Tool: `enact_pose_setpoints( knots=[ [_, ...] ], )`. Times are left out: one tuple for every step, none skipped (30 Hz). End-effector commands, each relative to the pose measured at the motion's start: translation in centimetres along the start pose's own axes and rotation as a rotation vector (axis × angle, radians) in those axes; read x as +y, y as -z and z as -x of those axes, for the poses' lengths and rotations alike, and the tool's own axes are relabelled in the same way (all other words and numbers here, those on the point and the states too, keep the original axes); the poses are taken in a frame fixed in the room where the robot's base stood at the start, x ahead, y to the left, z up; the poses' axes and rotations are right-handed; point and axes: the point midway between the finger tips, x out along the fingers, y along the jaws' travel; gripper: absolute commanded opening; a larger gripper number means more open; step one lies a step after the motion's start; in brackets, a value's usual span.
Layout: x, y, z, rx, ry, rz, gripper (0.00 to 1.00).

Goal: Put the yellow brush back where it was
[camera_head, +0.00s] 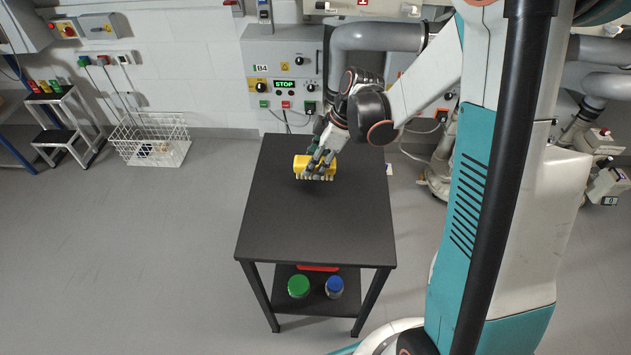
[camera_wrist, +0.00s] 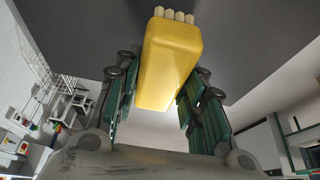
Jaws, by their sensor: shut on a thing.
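The yellow brush (camera_head: 301,163) has a yellow block body with pale bristle tufts along its lower edge. My gripper (camera_head: 322,160) is shut on the brush, over the far half of the black table (camera_head: 315,215). In the head view I cannot tell whether the bristles touch the table top or hang just above it. In the wrist view the brush (camera_wrist: 170,60) sits between the two green-padded fingers (camera_wrist: 158,105), with its pale tufts at the far end. The fingers hide part of the brush's right side in the head view.
The table top is otherwise bare. Its lower shelf holds a green-lidded jar (camera_head: 299,286), a blue-lidded jar (camera_head: 334,286) and a red item (camera_head: 318,267). A white wire basket (camera_head: 150,140) and a small step stand (camera_head: 68,125) are at the left. A control box (camera_head: 285,75) is behind the table.

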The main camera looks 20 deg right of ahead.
Motion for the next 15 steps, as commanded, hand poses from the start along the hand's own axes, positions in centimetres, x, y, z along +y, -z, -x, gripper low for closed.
enact_pose_setpoints(
  knots=[
    [0.0,-0.3,-0.8,0.0,0.0,0.0,0.08],
    [0.0,-0.5,-1.1,0.0,0.0,0.0,0.08],
    [0.0,-0.6,-1.3,0.0,0.0,0.0,0.08],
    [0.0,-0.6,-1.5,0.0,0.0,0.0,0.08],
    [0.0,-0.6,-1.6,0.0,0.0,0.0,0.08],
    [0.0,-0.7,-1.7,0.0,0.0,0.0,0.08],
    [0.0,-0.8,-1.8,0.0,0.0,0.0,0.08],
    [0.0,-0.8,-2.0,0.0,0.0,0.0,0.08],
    [0.0,-1.0,-2.4,0.0,0.0,0.0,0.08],
    [0.0,-1.1,-2.7,0.0,0.0,0.001,0.08],
    [0.0,-1.3,-3.1,0.0,0.0,0.001,0.08],
    [0.0,-1.6,-3.8,0.0,0.0,0.0,0.08],
    [0.0,-1.8,-4.2,0.0,0.0,0.0,0.08],
    [0.0,-1.9,-4.6,0.0,0.0,0.001,0.08],
    [0.0,-2.1,-5.1,0.0,0.0,0.001,0.08]
  ],
)
